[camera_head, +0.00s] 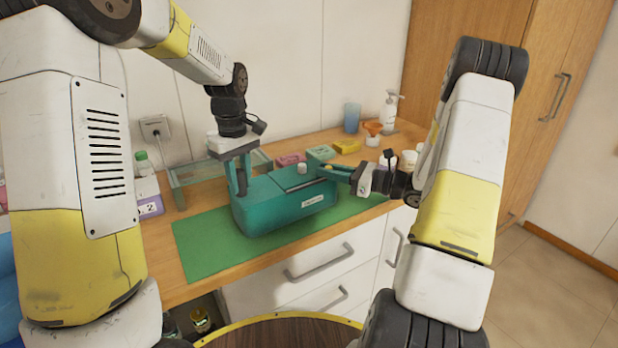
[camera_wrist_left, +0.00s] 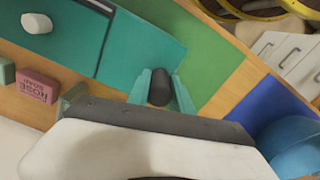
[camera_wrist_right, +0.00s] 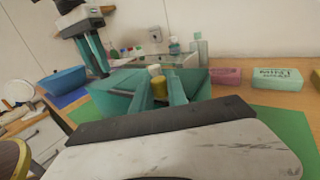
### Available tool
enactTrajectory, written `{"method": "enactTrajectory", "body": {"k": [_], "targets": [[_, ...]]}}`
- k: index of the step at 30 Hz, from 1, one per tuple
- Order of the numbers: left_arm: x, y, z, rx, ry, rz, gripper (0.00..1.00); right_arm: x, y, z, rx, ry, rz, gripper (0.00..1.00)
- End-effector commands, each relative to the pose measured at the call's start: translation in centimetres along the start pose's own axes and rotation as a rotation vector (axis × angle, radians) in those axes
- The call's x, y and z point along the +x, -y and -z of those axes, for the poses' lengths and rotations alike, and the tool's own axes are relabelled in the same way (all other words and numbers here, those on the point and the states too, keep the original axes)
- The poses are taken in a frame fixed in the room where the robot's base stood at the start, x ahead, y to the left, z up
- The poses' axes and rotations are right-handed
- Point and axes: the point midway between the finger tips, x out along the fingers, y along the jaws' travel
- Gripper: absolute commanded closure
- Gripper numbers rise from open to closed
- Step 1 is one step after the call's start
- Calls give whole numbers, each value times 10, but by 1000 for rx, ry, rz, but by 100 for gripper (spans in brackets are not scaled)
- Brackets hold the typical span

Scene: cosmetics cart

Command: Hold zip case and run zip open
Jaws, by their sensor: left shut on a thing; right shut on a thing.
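The teal zip case (camera_head: 285,208) stands on a green mat (camera_head: 205,245) on the wooden counter. A dark line runs along its top near the right part, and a white knob (camera_head: 301,168) shows beside it. My left gripper (camera_head: 238,184) points down at the case's left end. In the left wrist view it is shut on a dark round tab (camera_wrist_left: 159,87). My right gripper (camera_head: 336,172) reaches in from the right at the case's right end. In the right wrist view it is shut on a yellow pull (camera_wrist_right: 160,87). The case's far side is hidden.
Pink soap (camera_head: 290,159), green soap (camera_head: 321,152) and a yellow item (camera_head: 347,146) lie behind the case. A glass tray (camera_head: 185,174) stands behind left. A blue cup (camera_head: 351,117) and a pump bottle (camera_head: 389,108) stand at the back right. The mat's front is clear.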

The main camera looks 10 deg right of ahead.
Motion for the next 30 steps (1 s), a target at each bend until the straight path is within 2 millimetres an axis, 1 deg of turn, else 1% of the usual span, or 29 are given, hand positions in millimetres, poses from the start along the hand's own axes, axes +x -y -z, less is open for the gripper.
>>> {"method": "enactTrajectory", "body": {"k": [1, 3, 11, 12, 14, 15, 25, 28, 30], "targets": [[0, 1, 0, 1, 0, 2, 100, -4, 6, 0, -2, -1, 4, 100], [0, 1, 0, 1, 0, 2, 100, -6, 9, 0, 0, -2, 2, 100], [0, 1, 0, 1, 0, 2, 100, -6, 9, 0, 0, -2, 1, 100], [0, 1, 0, 1, 0, 2, 100, -6, 9, 0, 0, -2, 1, 79], [0, 1, 0, 1, 0, 2, 100, -6, 8, 0, 0, -2, 1, 68], [0, 1, 0, 1, -1, 2, 100, -6, 8, 0, 0, -2, 1, 60], [0, 0, 0, 0, -1, 1, 100, -7, 8, 0, 0, -2, 0, 59], [0, 0, 0, 0, -1, 1, 100, -14, 9, 0, 0, -2, 3, 59], [0, 0, 0, 0, -1, 1, 100, -24, 9, 0, 0, -1, 4, 59]]}}
